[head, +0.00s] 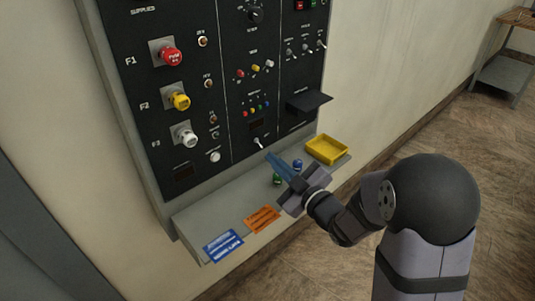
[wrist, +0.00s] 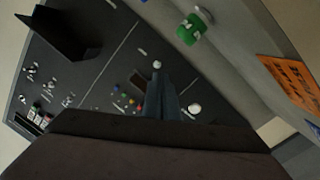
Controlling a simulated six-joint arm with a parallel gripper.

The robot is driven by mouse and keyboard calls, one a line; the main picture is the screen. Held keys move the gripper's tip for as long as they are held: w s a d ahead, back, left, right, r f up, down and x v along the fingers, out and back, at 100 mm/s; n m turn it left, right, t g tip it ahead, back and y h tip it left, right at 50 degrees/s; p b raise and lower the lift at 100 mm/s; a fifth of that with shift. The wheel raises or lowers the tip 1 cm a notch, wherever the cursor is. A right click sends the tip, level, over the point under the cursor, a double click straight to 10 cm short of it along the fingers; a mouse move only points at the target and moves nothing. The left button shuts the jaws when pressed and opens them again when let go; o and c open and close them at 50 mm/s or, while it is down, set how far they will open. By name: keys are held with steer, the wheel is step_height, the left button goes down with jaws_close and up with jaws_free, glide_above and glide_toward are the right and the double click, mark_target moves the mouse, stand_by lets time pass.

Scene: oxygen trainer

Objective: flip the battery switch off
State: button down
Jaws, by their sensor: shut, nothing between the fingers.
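A black control panel (head: 228,105) stands against the wall above a grey ledge. A small toggle switch with a pale lever (head: 259,143) sits low on its middle column; its label is too small to read, so I cannot confirm it is the battery switch. In the wrist view a pale lever tip (wrist: 157,64) shows just past my fingertips. My gripper (head: 271,158) is shut and empty, its blue fingers pointing at the panel close to this lever. The fingers also show in the wrist view (wrist: 162,82). I cannot tell whether they touch the lever.
A black shelf (head: 308,102) juts from the panel's lower right. The ledge (head: 200,221) holds a yellow tray (head: 326,149), a green knob-like item (head: 277,179), a blue one (head: 297,163), an orange card (head: 262,218) and a blue card (head: 222,245). Three more toggles (head: 305,47) are higher right.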

steer(key=shift+s+d+f+b, duration=0.3)
steer(key=shift+s+d, duration=0.45)
steer(key=shift+s, duration=0.25)
steer(key=shift+s+d+f+b, duration=0.15)
steer(key=shift+s+d+f, duration=0.15)
steer(key=shift+s+d, duration=0.6)
steer(key=shift+a, duration=0.1)
steer(key=shift+w+d+h+p, duration=0.1)
steer(key=shift+d+h+p, duration=0.1)
steer(key=shift+h+p, duration=0.15)
steer(key=s+d+f+m+g+h+p, duration=0.1)
steer(key=s+d+m+g+h+p, duration=0.1)
steer(key=d+m+g+h+p, duration=0.25)
steer(key=s+d+f+m+g+h+p, duration=0.1)
steer(key=s+d+m+h+p, duration=0.15)
steer(key=d+h+p, duration=0.4)
steer(key=s+d+r+m+g+p, duration=0.1)
steer(key=s+r+m+g+p, duration=0.1)
steer(key=s, duration=0.7)
steer(key=s+d+r+m+g+p, duration=0.1)
steer(key=s+r+m+g+p, duration=0.1)
steer(key=s+m+g, duration=0.3)
steer(key=s+g+y+p, duration=0.1)
steer(key=s, duration=0.3)
steer(key=shift+s+g, duration=0.35)
steer(key=shift+s, duration=0.05)
steer(key=shift+d, duration=0.1)
